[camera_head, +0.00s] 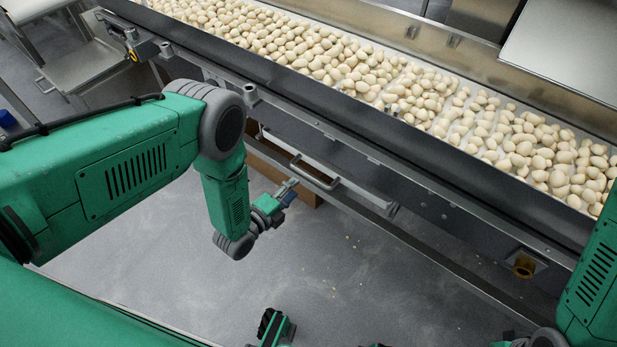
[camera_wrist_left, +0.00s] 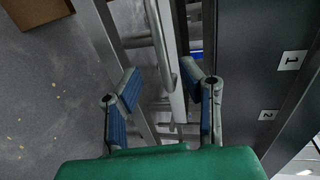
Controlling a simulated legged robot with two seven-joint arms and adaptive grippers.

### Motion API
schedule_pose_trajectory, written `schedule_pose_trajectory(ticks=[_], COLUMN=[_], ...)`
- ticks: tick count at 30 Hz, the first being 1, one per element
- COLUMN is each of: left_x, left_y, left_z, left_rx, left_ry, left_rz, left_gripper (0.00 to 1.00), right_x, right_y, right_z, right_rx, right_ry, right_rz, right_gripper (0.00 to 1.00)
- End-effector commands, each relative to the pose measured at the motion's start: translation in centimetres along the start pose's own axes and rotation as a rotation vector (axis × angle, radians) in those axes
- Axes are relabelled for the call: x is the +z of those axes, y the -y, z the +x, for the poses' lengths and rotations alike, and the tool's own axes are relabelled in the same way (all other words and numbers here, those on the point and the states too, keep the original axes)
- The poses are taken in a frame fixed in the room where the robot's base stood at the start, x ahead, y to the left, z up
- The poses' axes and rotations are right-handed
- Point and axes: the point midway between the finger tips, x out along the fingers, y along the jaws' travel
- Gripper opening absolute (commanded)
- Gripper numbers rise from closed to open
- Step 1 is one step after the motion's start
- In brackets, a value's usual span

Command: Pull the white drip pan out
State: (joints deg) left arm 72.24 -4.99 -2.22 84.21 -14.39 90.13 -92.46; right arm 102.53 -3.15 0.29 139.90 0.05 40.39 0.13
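The white drip pan (camera_head: 358,192) sits under the conveyor, with its pale front edge and a bar handle (camera_head: 315,176) facing me. My left gripper (camera_head: 290,188) is just in front of and below the handle in the head view. In the left wrist view the gripper (camera_wrist_left: 163,83) is open, its blue-padded fingers apart. The pale handle bar (camera_wrist_left: 160,45) runs into the gap between the fingers there; I cannot tell whether either finger touches it. Most of the pan is hidden under the conveyor. Part of my right arm shows at the right edge; its gripper is not in view.
A brown box (camera_head: 268,167) stands on the floor behind my left gripper. The grey floor (camera_head: 350,265) in front is mostly clear, with a few crumbs.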

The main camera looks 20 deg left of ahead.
Motion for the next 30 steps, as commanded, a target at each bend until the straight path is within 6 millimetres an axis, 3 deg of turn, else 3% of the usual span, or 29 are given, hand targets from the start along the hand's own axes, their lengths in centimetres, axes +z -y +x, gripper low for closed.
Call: schedule_pose_trajectory(ticks=[3,10,15,24,25,27,30], left_x=[0.0,0.1,0.1,0.0,0.0,0.0,0.0], left_y=[-0.2,-0.2,-0.1,0.0,0.0,0.0,0.0], left_z=[2.8,6.4,7.6,7.8,7.8,7.8,7.8], left_rx=[-0.004,-0.001,-0.001,0.001,0.001,0.001,0.002], left_ry=[0.001,0.001,0.001,0.001,0.001,0.000,0.000], left_rz=[0.000,-0.001,-0.002,-0.002,-0.002,-0.002,-0.002], left_gripper=[0.34,0.34,0.34,0.34,0.27,0.03,0.00], right_x=[0.0,0.1,0.1,0.1,0.1,0.1,0.1], right_y=[0.0,0.0,0.0,0.0,0.0,0.0,0.0], right_z=[1.1,2.3,2.6,2.6,2.6,2.6,2.6], right_rx=[0.000,0.000,0.000,0.000,0.000,0.000,0.000], right_ry=[-0.001,-0.001,-0.001,-0.001,-0.001,-0.001,-0.001], right_rz=[0.000,0.000,0.000,0.000,0.000,0.000,0.000], right_gripper=[0.40,0.40,0.40,0.40,0.40,0.40,0.40])
